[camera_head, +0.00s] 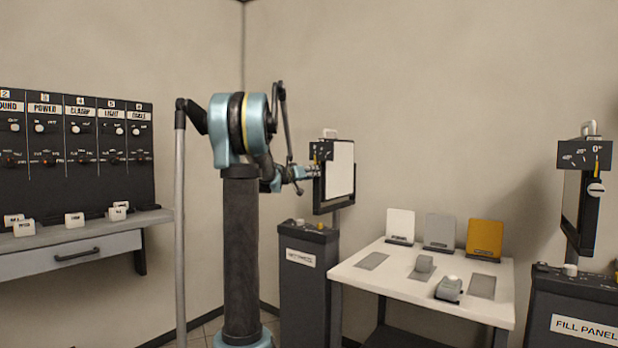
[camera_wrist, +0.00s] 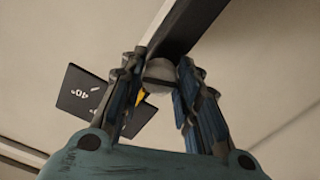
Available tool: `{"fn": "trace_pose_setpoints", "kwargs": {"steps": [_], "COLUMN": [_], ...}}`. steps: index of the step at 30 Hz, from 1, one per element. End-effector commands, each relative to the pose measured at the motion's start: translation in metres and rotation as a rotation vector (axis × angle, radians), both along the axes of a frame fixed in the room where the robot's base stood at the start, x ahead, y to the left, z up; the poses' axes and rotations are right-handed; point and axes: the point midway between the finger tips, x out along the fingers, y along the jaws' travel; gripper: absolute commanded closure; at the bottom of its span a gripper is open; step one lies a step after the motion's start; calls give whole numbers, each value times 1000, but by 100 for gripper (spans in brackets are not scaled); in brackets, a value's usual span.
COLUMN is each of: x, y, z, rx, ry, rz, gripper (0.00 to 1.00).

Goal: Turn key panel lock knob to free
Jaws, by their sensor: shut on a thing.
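The key panel (camera_head: 340,170) is a dark-framed light panel on a post above a dark pedestal, near the middle of the head view. My gripper (camera_head: 306,172) reaches its left side, and the head view does not show the knob clearly there. In the wrist view, my gripper (camera_wrist: 162,75) is shut on a grey rounded lock knob (camera_wrist: 160,70), with one finger on each side. The knob sits at the end of a dark frame bar (camera_wrist: 195,25). A black scale plate (camera_wrist: 80,93) with white angle marks and a yellow pointer (camera_wrist: 141,94) show beside the left finger. The knob's turn angle cannot be read.
A white table (camera_head: 400,283) with coloured cards and small blocks stands right of the key panel. The fill panel (camera_head: 580,210) is at far right, with a similar side knob (camera_head: 596,189). A dark switch board (camera_head: 75,150) and shelf stand at left.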

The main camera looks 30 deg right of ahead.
Motion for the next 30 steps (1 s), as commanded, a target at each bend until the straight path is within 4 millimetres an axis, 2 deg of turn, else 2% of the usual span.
{"fn": "trace_pose_setpoints", "kwargs": {"steps": [15, 30], "x": [4, 5], "y": [2, 3], "z": [0, 0], "rx": [-132, -158], "ry": [316, 380], "rz": [9, 10], "gripper": [94, 94]}}
